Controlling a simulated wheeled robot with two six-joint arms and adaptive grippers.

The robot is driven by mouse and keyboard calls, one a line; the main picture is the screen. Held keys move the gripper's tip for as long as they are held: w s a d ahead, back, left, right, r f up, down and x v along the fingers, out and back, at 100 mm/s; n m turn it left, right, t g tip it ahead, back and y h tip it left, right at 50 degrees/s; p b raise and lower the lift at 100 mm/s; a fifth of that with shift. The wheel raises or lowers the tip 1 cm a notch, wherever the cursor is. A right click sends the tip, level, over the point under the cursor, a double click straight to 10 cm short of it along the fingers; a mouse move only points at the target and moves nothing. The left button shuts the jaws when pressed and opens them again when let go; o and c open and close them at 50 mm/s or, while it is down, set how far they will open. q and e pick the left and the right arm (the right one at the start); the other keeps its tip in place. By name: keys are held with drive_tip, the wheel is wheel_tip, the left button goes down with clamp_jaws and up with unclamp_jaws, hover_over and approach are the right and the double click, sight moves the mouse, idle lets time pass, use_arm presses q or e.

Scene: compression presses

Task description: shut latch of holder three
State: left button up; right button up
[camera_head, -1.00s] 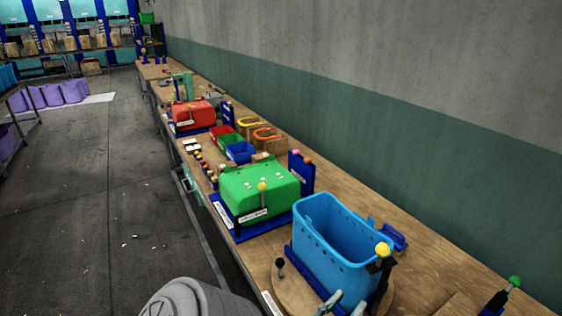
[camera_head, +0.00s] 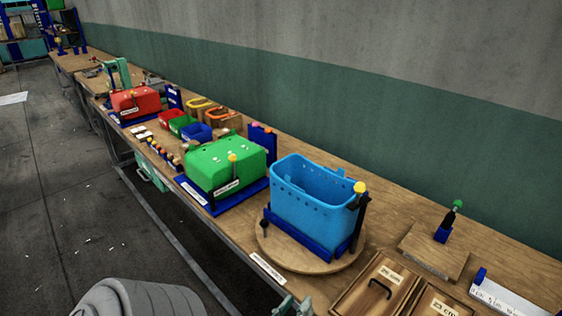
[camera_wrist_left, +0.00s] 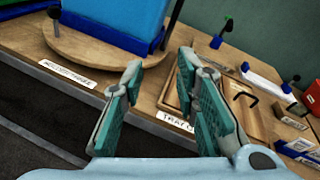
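The holder with the label "HOLDER THREE" (camera_head: 267,268) has a round wooden base (camera_head: 290,258) and a blue frame (camera_head: 302,238). A light blue open-topped bin (camera_head: 310,205) stands upright in it. A dark upright lever with a yellow knob (camera_head: 360,187) stands at the bin's right corner. A short black-knobbed lever (camera_head: 263,224) is at the left front. My left gripper (camera_head: 292,306) is at the bottom edge, in front of the holder and apart from it. In the left wrist view its fingers (camera_wrist_left: 160,105) are spread with nothing between them. My right gripper does not show.
A green box (camera_head: 226,163) in another blue holder stands to the left, with a red box (camera_head: 136,102) farther back. Wooden trays with black handles (camera_head: 380,289) lie to the right. A green-knobbed lever (camera_head: 457,206) stands behind them. The wall (camera_head: 420,150) borders the bench.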

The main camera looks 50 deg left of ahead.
use_arm(q)
drive_tip(key=shift+f, duration=0.35)
drive_tip(key=shift+w+f, duration=0.15)
drive_tip(key=shift+w, duration=0.25)
drive_tip(key=m+t+h+b, duration=0.2)
drive_tip(key=m+t+b, duration=0.45)
drive_tip(key=b, duration=0.85)
approach(357, 199)
drive_tip(key=shift+n+t+h, duration=0.25)
drive_tip(key=shift+t+h, duration=0.05)
drive_tip(key=shift+t, duration=0.05)
drive_tip(key=p+x, duration=0.2)
drive_tip(key=x, duration=0.2)
drive_tip(key=p+x, duration=0.2)
drive_tip(key=x, duration=0.2)
drive_tip(key=shift+a+f, duration=0.2)
drive_tip(key=shift+f, duration=0.05)
drive_tip(key=shift+w+r, duration=0.15)
drive_tip(key=shift+w, duration=0.1)
